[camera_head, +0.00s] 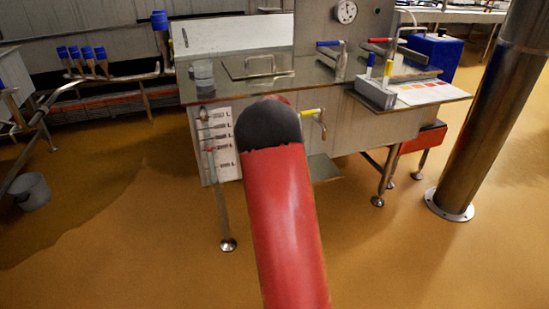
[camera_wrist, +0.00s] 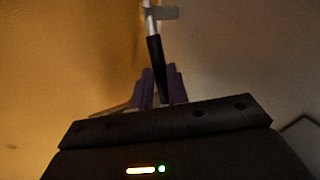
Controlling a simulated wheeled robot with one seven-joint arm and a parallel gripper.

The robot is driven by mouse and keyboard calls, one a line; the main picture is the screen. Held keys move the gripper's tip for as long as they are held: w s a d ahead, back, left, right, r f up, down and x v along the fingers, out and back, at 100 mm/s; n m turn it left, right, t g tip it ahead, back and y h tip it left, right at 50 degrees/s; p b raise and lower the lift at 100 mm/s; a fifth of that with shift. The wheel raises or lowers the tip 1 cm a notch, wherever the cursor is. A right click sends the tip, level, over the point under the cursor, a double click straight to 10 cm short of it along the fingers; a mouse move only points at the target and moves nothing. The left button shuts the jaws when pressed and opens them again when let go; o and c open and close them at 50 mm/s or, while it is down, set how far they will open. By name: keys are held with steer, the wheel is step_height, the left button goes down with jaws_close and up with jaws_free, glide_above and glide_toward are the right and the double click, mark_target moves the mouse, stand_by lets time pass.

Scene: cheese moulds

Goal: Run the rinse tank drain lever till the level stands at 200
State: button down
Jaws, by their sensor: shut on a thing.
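The rinse tank (camera_head: 345,128) is the grey steel bench tank in the middle of the head view. A white level scale (camera_head: 222,148) with several marks in L hangs on its front left, beside a sight tube with a small red mark; the figures are too small to read surely. In the wrist view my gripper (camera_wrist: 161,82) has its purple fingers shut on a black lever handle (camera_wrist: 155,52) with a silvery stem. In the head view my red arm hides the gripper and this handle. Which valve the handle belongs to cannot be seen there.
A yellow-handled valve (camera_head: 311,112) sticks out right of my arm. A lidded hatch (camera_head: 258,66) and a clear beaker (camera_head: 203,72) are on top. A steel column (camera_head: 490,110) stands at right, a grey bucket (camera_head: 31,190) at left. The floor in front is clear.

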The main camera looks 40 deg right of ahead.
steer(key=c, duration=1.4)
jaws_free()
steer(key=shift+o, duration=0.2)
steer(key=v, duration=0.8)
steer(key=shift+f, duration=0.15)
